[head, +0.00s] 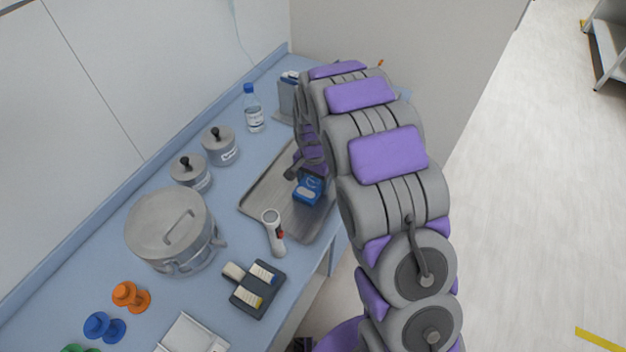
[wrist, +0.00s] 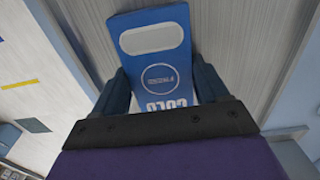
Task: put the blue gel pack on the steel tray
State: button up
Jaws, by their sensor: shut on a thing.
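The blue gel pack (head: 308,188) is over the steel tray (head: 268,197) in the head view, toward its right part. In the wrist view the gel pack (wrist: 155,50) sits between the two dark fingers of my gripper (wrist: 160,88), with white print and a pale label facing the camera. My gripper (head: 306,172) is shut on it. The ribbed grey surface of the tray (wrist: 215,35) lies behind the pack in the wrist view. I cannot tell whether the pack touches the tray. My arm hides the tray's far right part.
A white handheld device (head: 273,233) lies by the tray's near edge. A large steel pot (head: 170,228), two small lidded pots (head: 219,146) and a water bottle (head: 254,110) stand to the left and behind. A dark holder (head: 254,290) is nearer. The counter's right edge drops to the floor.

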aim_at(311, 182)
jog(key=shift+a+f, duration=0.1)
jog(key=shift+a, duration=0.05)
jog(key=o, duration=1.1)
jog(key=shift+a, duration=0.35)
jog(key=shift+d, duration=0.35)
notch_tip(311, 182, up, 12)
jog(key=shift+a+r+p, duration=0.1)
jog(key=shift+r+p, duration=0.05)
jog(key=shift+p, duration=0.95)
jog(key=s+d+r+n, duration=0.2)
jog(key=s+d+r, duration=0.1)
jog(key=s, duration=0.9)
jog(key=s+d+r+n+g, duration=0.1)
jog(key=s+d+r+n, duration=0.1)
jog(key=s, duration=1.1)
jog(key=s+d+r+n, duration=0.2)
jog(key=s+d+r, duration=0.2)
jog(key=s, duration=0.9)
jog(key=shift+d+r+n+g, duration=0.25)
jog(key=shift+r+n+g, duration=0.15)
jog(key=shift+r, duration=0.7)
